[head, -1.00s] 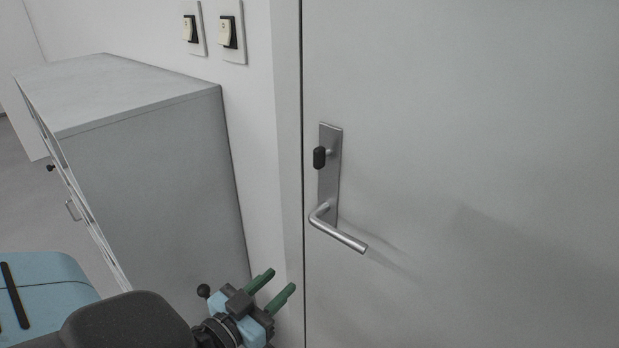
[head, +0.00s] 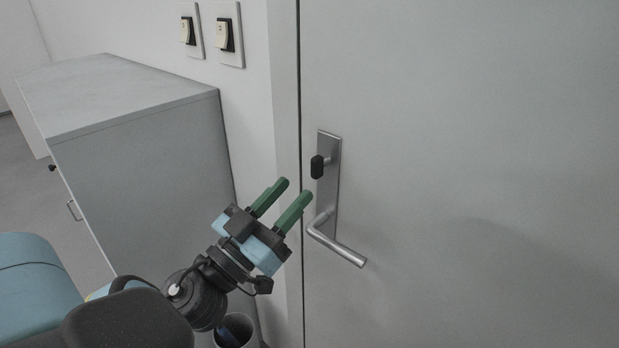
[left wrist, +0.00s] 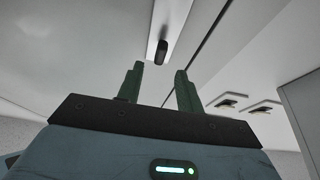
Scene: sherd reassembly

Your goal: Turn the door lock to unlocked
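The door lock is a small black thumb-turn (head: 317,167) on the upper part of a metal plate (head: 329,185) on the grey door (head: 460,150). In the head view the turn stands upright. A silver lever handle (head: 338,249) sits below it. My left gripper (head: 293,188), with green fingers, is open and empty, to the left of and a little below the turn, apart from it. In the left wrist view the turn (left wrist: 162,50) shows ahead, beyond the gap between the open fingers (left wrist: 157,75). My right gripper is not in view.
A grey cabinet (head: 140,170) stands left of the door. Two light switches (head: 228,35) are on the wall above it. A bin (head: 238,332) is on the floor below my left arm. The lever handle sticks out near my gripper.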

